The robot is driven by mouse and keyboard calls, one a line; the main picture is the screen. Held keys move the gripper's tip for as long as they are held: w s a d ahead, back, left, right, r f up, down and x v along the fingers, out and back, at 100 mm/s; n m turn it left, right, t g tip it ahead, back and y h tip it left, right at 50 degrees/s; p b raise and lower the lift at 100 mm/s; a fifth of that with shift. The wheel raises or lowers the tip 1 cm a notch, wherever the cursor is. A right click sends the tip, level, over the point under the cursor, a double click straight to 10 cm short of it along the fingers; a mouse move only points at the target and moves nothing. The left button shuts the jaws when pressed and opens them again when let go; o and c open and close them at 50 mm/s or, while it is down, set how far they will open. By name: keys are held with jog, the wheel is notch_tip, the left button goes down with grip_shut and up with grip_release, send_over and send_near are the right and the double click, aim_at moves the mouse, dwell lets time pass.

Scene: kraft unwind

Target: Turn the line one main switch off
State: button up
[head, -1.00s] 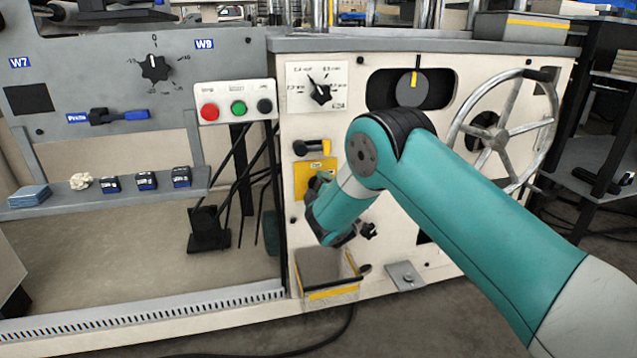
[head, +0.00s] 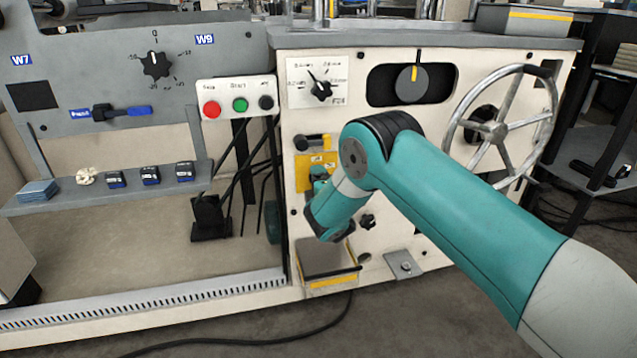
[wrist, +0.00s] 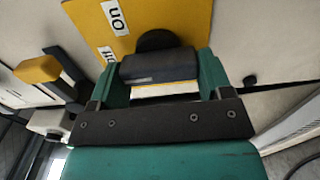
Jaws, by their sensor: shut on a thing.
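The main switch's yellow plate (head: 304,178) is on the cream machine panel, partly hidden behind my gripper. In the wrist view the plate (wrist: 160,14) carries an "On" label (wrist: 115,16) and a partly covered label ending in "ff" (wrist: 106,54). The dark switch handle (wrist: 160,66) lies crosswise between my teal fingers, with a black round part behind it. My gripper (wrist: 163,82) is shut on this handle. In the head view my gripper (head: 319,180) is in front of the plate, its fingertips small. I cannot tell which label the handle points to.
A black knob (head: 367,221) and a yellow-edged tray (head: 330,283) are below. A spoked handwheel (head: 500,132) stands to the right. A red, green and black button box (head: 238,98) is upper left.

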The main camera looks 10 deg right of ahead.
jog(key=o, duration=0.9)
jog(key=s+b, duration=1.6)
jog(key=s, duration=0.1)
jog(key=shift+s+b, duration=0.25)
jog(key=shift+b, duration=0.1)
